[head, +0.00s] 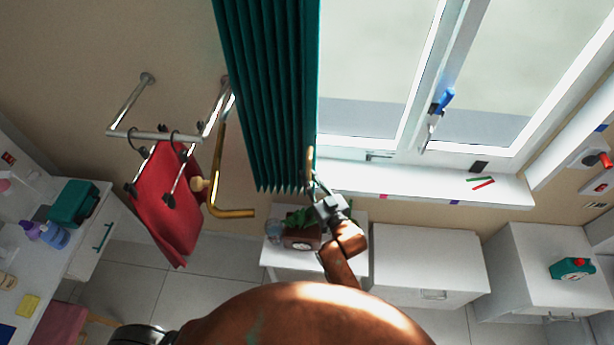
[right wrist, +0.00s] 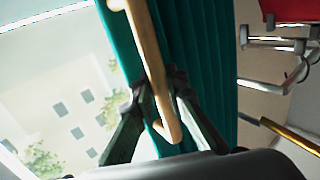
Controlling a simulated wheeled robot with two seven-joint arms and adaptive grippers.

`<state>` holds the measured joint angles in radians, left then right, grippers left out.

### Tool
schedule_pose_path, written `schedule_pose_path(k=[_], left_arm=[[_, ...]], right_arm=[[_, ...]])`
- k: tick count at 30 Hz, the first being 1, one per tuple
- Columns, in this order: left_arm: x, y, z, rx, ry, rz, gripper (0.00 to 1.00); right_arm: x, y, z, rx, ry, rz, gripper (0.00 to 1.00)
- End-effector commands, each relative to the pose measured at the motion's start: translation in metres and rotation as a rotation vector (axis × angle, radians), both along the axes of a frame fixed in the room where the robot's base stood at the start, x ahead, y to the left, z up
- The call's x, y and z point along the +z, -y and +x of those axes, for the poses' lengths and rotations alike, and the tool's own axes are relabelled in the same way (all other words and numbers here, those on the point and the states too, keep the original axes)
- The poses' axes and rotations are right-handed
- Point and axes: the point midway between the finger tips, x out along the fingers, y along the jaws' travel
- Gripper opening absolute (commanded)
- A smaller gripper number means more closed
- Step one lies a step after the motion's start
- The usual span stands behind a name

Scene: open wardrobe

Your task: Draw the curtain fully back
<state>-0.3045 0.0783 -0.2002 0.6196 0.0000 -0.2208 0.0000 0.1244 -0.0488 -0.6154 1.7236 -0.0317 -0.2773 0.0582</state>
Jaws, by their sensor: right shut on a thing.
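The teal pleated curtain (head: 270,90) hangs in narrow folds at the left side of the window. Its right edge slightly overlaps the left end of the glass. A pale wooden pull rod (head: 310,160) hangs at the curtain's right edge. My right gripper (head: 316,187) is at the rod's lower end. In the right wrist view the rod (right wrist: 147,45) passes between the fingers of my right gripper (right wrist: 160,85), which is shut on it. The curtain (right wrist: 190,50) is right behind it. My left gripper is not in view.
A red cloth (head: 168,205) hangs on a metal wall rack (head: 155,135), left of the curtain, beside a brass bar (head: 232,212). A window handle with a blue end (head: 440,105) is at right. White cabinets (head: 425,250) line the wall.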

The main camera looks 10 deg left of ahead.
Motion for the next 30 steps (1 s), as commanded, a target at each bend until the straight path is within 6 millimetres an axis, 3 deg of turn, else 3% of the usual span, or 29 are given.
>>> schedule_pose_path(k=[4,5,12,23,30], left_arm=[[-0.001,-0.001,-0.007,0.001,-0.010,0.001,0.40],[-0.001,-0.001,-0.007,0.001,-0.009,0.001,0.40],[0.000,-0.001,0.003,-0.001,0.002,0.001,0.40],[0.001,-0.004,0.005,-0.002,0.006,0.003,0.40],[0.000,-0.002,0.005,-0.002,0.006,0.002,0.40]], right_arm=[[0.001,-0.006,-0.003,0.009,-0.001,0.006,0.00],[0.001,-0.006,-0.003,0.009,-0.001,0.006,0.14],[0.002,-0.002,-0.001,0.004,0.000,0.005,0.31],[0.000,0.005,-0.004,-0.003,-0.001,0.003,0.31],[-0.001,0.029,-0.036,-0.003,-0.002,0.002,0.31]])
